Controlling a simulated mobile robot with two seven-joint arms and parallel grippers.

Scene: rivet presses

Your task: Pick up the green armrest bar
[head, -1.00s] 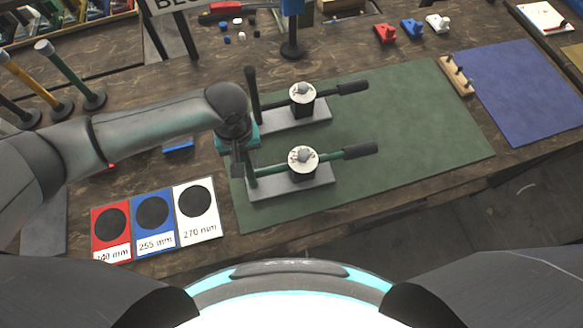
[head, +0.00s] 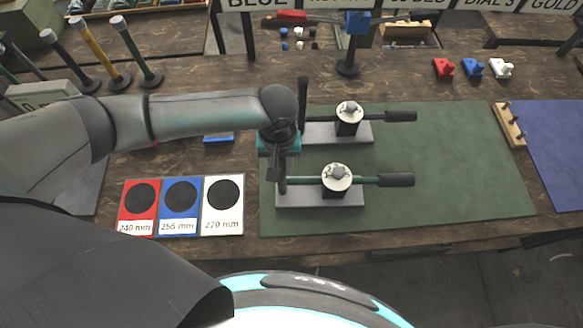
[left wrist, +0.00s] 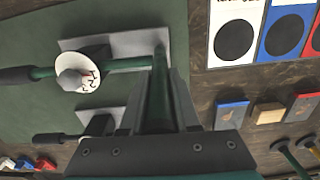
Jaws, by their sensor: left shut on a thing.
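Two presses stand on the green mat (head: 440,150); the near press (head: 320,197) has a grey base, a round white dial and a green lever with a black grip. My left gripper (head: 281,172) is at the left end of the near press. I cannot tell whether the bar is fixed there. The bar is mostly hidden by the gripper in the head view. My right gripper is not in view.
The far press (head: 338,130) has a dark upright close to my left wrist. Several capped bars, one of them green (head: 139,50), stand at the back left. Red, blue and white cards (head: 180,228) lie in front. The mat's right part is clear.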

